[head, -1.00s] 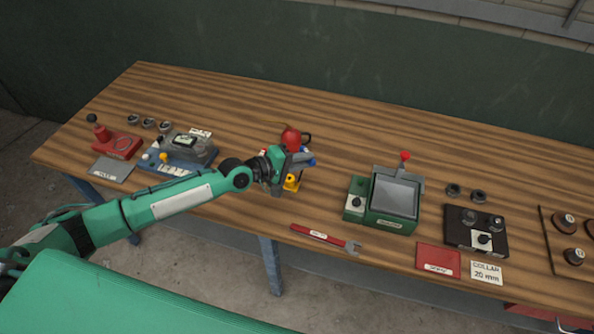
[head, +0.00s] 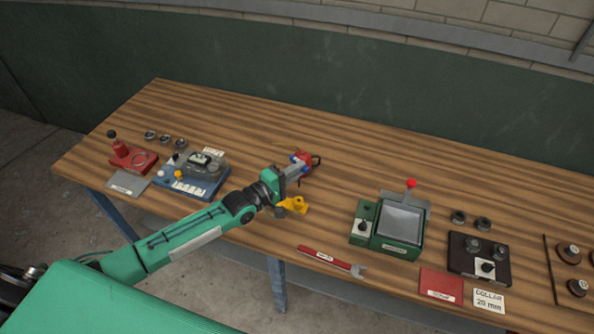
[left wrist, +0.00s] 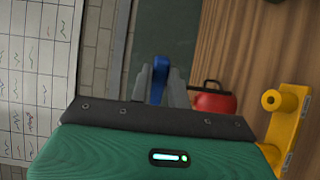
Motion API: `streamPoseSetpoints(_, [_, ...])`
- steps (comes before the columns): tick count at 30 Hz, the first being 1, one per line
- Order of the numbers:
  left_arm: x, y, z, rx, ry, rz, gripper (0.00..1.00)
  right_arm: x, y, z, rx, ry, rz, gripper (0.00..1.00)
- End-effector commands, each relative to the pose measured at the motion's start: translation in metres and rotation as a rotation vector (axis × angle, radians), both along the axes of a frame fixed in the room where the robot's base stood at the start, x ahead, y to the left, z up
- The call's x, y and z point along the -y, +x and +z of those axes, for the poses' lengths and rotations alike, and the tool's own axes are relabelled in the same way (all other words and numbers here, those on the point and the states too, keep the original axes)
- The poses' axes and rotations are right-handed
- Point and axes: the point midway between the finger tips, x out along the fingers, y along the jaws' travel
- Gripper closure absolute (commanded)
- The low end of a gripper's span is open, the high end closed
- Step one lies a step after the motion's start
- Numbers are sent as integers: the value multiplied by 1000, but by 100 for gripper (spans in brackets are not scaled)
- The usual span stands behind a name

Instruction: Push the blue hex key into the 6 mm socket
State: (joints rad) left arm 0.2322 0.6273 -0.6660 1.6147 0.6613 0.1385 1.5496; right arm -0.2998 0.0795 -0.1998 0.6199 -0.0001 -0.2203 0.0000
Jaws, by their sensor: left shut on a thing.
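My left gripper (head: 300,163) is shut on the blue hex key (head: 294,158), of which only small blue parts show in the head view. In the left wrist view the hex key (left wrist: 157,82) stands between the two grey fingers (left wrist: 161,92). A yellow bracket (head: 293,204) with a round boss is on the table, nearer the front edge than the fingers. In the left wrist view this bracket (left wrist: 288,130) is to the right, apart from the fingers and key. No 6 mm marking can be read. My right gripper is not in view.
A red rounded object with a dark handle (head: 312,167) is close beside the fingertips. A green box with a grey screen (head: 400,222) and a red wrench (head: 331,261) lie to the right. A blue-grey panel (head: 195,174) is at left. The table behind is clear.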

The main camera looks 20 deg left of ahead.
Motion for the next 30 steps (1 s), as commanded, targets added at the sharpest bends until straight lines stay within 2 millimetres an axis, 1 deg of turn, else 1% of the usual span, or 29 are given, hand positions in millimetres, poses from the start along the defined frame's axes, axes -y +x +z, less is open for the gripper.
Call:
streamPoseSetpoints(3, [0, -1, -1, 1, 0, 1, 100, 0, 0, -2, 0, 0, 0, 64])
streamPoseSetpoints(8, [0, -1, -9, 1, 0, 0, 100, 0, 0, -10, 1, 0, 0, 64])
streamPoseSetpoints(22, [0, -1, -52, 1, 1, 0, 100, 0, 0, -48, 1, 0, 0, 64])
streamPoseSetpoints(26, [0, -1, -58, 1, 1, 0, 100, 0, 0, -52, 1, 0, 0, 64])
streamPoseSetpoints(30, [0, -1, -58, 1, 1, 0, 100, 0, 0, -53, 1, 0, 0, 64])
